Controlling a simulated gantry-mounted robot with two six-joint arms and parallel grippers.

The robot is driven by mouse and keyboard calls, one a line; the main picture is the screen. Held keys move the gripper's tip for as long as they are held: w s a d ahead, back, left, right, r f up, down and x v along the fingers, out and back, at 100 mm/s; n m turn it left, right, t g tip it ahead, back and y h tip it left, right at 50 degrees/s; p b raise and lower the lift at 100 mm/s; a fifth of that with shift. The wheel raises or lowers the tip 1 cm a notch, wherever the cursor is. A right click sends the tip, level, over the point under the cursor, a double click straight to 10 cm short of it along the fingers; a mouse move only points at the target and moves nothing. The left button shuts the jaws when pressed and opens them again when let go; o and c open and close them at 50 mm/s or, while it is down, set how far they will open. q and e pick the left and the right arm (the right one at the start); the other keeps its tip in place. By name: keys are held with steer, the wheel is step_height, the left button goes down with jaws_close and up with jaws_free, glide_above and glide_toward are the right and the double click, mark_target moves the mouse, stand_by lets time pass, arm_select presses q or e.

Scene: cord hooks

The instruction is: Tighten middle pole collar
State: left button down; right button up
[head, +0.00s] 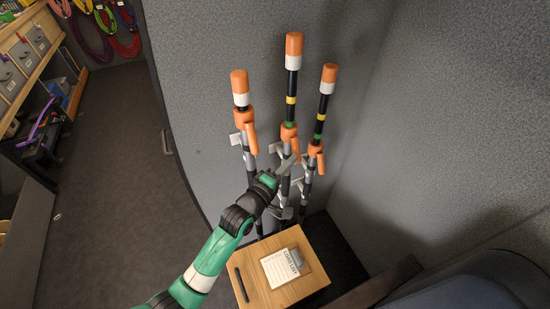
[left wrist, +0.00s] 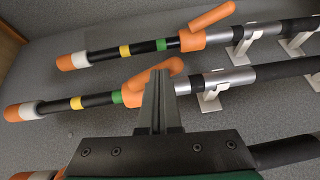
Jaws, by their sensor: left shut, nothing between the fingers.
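Three upright poles with orange tips stand against the grey wall. The middle pole (head: 292,82) has a yellow band, and a green band right above its orange collar (head: 288,131). In the left wrist view this collar (left wrist: 136,97) shows with its orange lever (left wrist: 174,67) angled away from the pole. My left gripper (head: 289,163) is shut and empty just below the collar in the head view. In the left wrist view its fingers (left wrist: 158,80) overlap the lever; I cannot tell whether they touch. My right gripper is out of view.
The left pole (head: 240,88) and right pole (head: 327,85) stand close on either side, each with an orange collar and lever. White brackets (head: 236,138) are beside the poles. A wooden box (head: 245,273) with a clipboard (head: 282,268) stands in front. Open floor lies left.

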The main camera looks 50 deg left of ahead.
arm_select(q)
steer(key=shift+s, duration=0.1)
stand_by(0.4)
steer(key=v, duration=1.1)
steer(key=shift+s+p, duration=0.25)
steer(key=shift+p, duration=0.05)
